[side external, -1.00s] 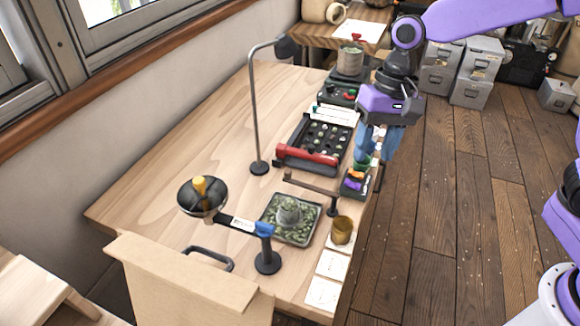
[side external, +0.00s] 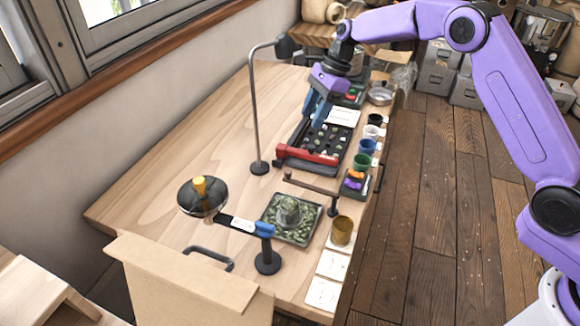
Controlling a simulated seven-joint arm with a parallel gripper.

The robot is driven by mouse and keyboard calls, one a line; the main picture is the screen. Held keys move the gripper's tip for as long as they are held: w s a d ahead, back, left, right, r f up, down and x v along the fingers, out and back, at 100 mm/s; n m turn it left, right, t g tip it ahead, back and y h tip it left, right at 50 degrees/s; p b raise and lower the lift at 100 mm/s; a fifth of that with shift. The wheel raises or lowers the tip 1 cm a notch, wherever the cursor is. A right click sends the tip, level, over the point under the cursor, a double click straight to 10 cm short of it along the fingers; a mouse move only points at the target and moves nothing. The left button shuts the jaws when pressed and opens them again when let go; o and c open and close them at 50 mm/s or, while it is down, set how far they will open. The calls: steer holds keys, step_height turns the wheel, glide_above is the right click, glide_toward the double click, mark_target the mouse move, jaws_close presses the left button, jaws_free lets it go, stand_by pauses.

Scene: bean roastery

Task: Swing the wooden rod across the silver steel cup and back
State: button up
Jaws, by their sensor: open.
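The wooden rod (side external: 312,186) is a brown bar lying level on top of a short black post (side external: 333,205) near the table's right edge. Its free end points left, behind the square tray of green beans. A grey, metallic-looking cup (side external: 290,210) stands in that tray, in front of the rod and apart from it; I cannot tell surely that it is the silver steel cup. My gripper (side external: 316,118), with blue fingers, is open and empty above the black sample tray, well behind the rod and touching neither rod nor cup.
A red-handled black sample tray (side external: 308,157) lies behind the rod. A tall lamp (side external: 253,110) stands left. Black, white, blue and green cups (side external: 366,147) line the right edge. A blue-tipped arm on a post (side external: 267,255) and a brass cup (side external: 342,230) stand in front.

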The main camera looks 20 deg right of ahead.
mark_target(288, 171)
steer(key=x, duration=1.7)
steer(key=shift+f, duration=0.15)
jaws_close()
